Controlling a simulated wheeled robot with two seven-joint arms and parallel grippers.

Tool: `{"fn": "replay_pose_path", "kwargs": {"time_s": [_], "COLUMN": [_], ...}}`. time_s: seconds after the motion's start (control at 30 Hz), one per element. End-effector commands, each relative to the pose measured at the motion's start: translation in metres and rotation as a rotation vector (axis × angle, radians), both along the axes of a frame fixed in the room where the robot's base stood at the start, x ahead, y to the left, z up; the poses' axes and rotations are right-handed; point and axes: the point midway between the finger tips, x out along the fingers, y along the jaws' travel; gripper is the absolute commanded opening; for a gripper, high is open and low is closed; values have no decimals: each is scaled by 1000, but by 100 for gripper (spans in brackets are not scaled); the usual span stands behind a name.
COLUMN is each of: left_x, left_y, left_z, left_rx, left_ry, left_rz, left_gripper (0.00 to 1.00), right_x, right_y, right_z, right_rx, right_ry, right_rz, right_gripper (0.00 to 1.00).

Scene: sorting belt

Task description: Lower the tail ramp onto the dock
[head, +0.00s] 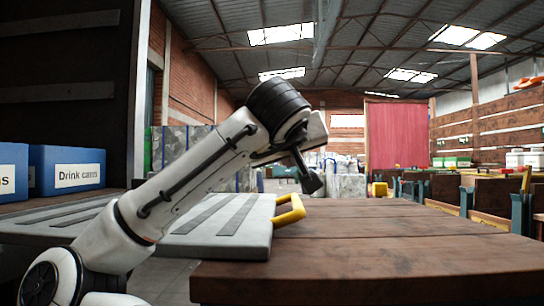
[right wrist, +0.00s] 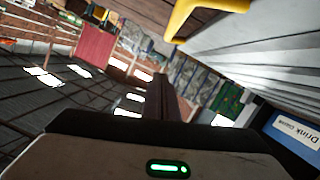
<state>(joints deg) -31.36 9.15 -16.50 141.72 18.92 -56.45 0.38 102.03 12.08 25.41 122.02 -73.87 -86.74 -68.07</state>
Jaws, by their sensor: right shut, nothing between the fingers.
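The tail ramp (head: 205,222) is a grey slab with dark grip strips, lying about level at the left edge of the brown wooden dock (head: 370,255). Its yellow handle (head: 291,212) sticks out at its right end, over the dock. I cannot tell whether the ramp touches the dock. My right gripper (head: 314,184) is shut and empty, a little above and beside the handle, apart from it. In the right wrist view, the gripper's dark fingers (right wrist: 168,90) are together, with the handle (right wrist: 205,12) and ramp (right wrist: 265,35) at the top. My left gripper is out of view.
Blue "Drink cans" bins (head: 68,170) stand on the truck bed at left. Dark bins with teal posts (head: 520,212) line the dock's right side. A red curtain (head: 397,135) hangs at the back. The dock's front top is clear.

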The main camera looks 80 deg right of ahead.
Motion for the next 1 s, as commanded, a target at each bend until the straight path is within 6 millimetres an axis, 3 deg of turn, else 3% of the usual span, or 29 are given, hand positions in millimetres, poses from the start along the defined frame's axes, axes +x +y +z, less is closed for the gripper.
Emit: {"fn": "replay_pose_path", "kwargs": {"time_s": [0.2, 0.33, 0.4, 0.53, 0.8, 1.0], "left_x": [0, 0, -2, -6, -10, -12], "left_y": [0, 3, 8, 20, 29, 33], "left_z": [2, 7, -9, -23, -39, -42], "left_rx": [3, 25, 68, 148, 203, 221], "left_ry": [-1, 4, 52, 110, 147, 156], "left_rz": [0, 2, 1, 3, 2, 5], "left_gripper": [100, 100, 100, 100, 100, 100], "right_x": [1, 3, 5, 10, 5, 2], "right_y": [0, 1, 1, 2, 65, 91], "right_z": [2, 15, 26, 51, 58, 63], "right_rx": [-1, 0, -1, -1, -3, -2], "right_ry": [1, 1, 2, 2, 0, 0], "right_rz": [1, 3, 5, 7, 10, 7], "right_gripper": [0, 0, 0, 0, 0, 0]}}
